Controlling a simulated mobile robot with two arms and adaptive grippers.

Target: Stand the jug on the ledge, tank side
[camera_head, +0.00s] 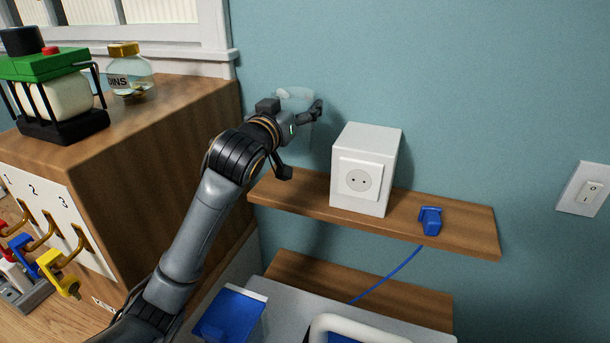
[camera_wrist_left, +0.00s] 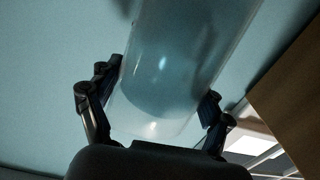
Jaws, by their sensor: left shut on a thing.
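The jug (camera_head: 295,97) is clear and translucent. It shows faintly behind my left gripper (camera_head: 302,140) in the head view, in front of the blue wall and above the ledge's left end. The wrist view shows the jug (camera_wrist_left: 178,65) large between the two fingers of my left gripper (camera_wrist_left: 158,95), which is shut on it. Part of the jug is hidden by the gripper in the head view. The wooden ledge (camera_head: 465,228) runs along the wall below. My right gripper is not in view.
A white socket box (camera_head: 365,170) stands mid-ledge, with a blue plug (camera_head: 430,220) and cord to its right. A wooden cabinet (camera_head: 180,150) at left bears a green-topped device with a cream tank (camera_head: 62,97) and a glass jar (camera_head: 130,75). The ledge's left end looks clear.

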